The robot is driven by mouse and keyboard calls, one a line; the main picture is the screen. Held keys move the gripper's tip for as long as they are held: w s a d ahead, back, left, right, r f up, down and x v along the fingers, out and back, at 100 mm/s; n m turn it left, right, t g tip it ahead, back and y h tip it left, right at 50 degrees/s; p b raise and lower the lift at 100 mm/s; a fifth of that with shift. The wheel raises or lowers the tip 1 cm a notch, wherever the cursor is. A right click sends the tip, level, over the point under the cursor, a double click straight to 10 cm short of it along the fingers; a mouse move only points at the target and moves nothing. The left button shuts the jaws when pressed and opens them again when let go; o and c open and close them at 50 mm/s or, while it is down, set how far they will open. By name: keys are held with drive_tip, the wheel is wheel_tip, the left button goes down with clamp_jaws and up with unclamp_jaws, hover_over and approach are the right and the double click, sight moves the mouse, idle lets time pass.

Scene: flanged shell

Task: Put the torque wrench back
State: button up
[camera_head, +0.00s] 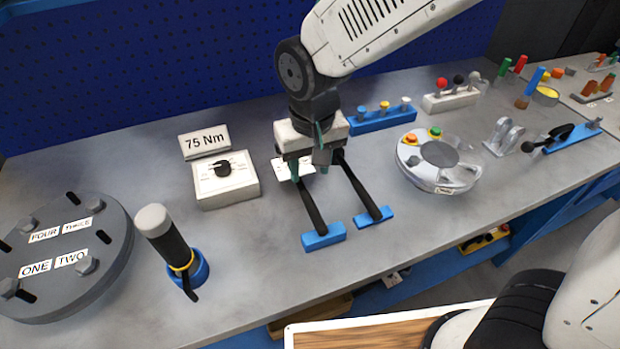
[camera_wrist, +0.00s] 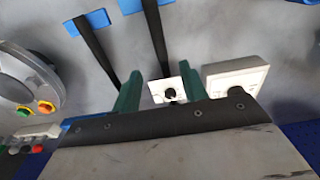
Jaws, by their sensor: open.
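Two long black bars lie side by side on the bench, each with its near end at a blue block: the left bar (camera_head: 311,205) and the right bar (camera_head: 360,188). I cannot tell whether either is the torque wrench. A black-handled tool (camera_head: 166,238) with a grey cap and yellow ring stands tilted in a blue round holder (camera_head: 202,268). My gripper (camera_head: 310,164) is open and empty, pointing down over the far ends of the bars. In the wrist view, the left bar (camera_wrist: 156,35) reaches between the green fingers (camera_wrist: 161,76); contact is unclear.
A white plate with a black knob (camera_wrist: 158,90) lies under my gripper. A white dial box (camera_head: 225,182) with a "75 Nm" sign (camera_head: 204,142) stands left. A grey bolted flange (camera_head: 60,262) is far left; a silver round housing (camera_head: 436,163) is right. The front middle bench is clear.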

drive_tip(key=s+d+r+m, duration=0.1)
drive_tip(key=s+d+r, duration=0.1)
drive_tip(key=d+r, duration=0.35)
drive_tip(key=s+d+r+m, duration=0.1)
drive_tip(key=s+d+r, duration=0.15)
drive_tip(key=d, duration=0.55)
drive_tip(key=s+d+r+m, duration=0.1)
drive_tip(key=s+d+r, duration=0.3)
drive_tip(key=s+d, duration=0.5)
drive_tip(key=shift+s, duration=0.9)
